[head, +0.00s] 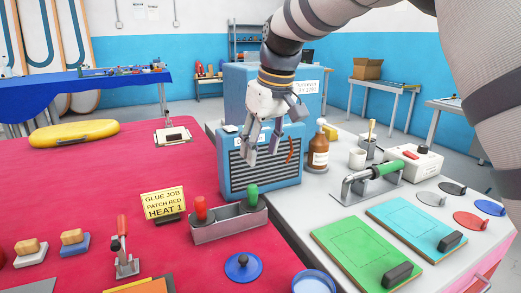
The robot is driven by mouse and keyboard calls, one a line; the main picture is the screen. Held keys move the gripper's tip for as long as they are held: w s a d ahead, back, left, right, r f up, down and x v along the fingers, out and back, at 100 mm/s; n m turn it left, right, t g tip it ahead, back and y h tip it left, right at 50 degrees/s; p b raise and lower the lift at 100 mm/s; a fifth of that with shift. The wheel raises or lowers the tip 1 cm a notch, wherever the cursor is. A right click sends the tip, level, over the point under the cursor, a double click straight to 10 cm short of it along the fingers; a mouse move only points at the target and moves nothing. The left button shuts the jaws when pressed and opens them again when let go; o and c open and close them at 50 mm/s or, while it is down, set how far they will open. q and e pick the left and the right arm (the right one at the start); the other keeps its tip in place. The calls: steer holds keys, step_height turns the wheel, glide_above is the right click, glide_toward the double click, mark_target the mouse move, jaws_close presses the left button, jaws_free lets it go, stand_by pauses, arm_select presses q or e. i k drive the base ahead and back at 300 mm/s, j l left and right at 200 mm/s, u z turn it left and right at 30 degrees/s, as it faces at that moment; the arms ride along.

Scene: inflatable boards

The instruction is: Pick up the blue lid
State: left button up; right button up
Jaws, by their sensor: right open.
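A round blue lid (242,267) with a small dark knob lies flat on the red table near the front edge of the head view. A round container with a blue rim and pale contents (313,284) stands to its right, cut off by the bottom edge. My right gripper (262,148) is open with its fingers pointing down. It hangs in front of the blue slatted box, well above and behind the lid, and nothing is between its fingers. My left gripper is not in view.
A grey tray (230,224) with red- and green-handled tools stands behind the lid. A yellow sign (163,205) and a red-handled clamp (124,249) stand to the left. A blue slatted box (262,165) stands at the back. Green (362,252) and blue boards (411,226) lie right.

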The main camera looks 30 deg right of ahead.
mark_target(241, 268)
steer(key=k, duration=1)
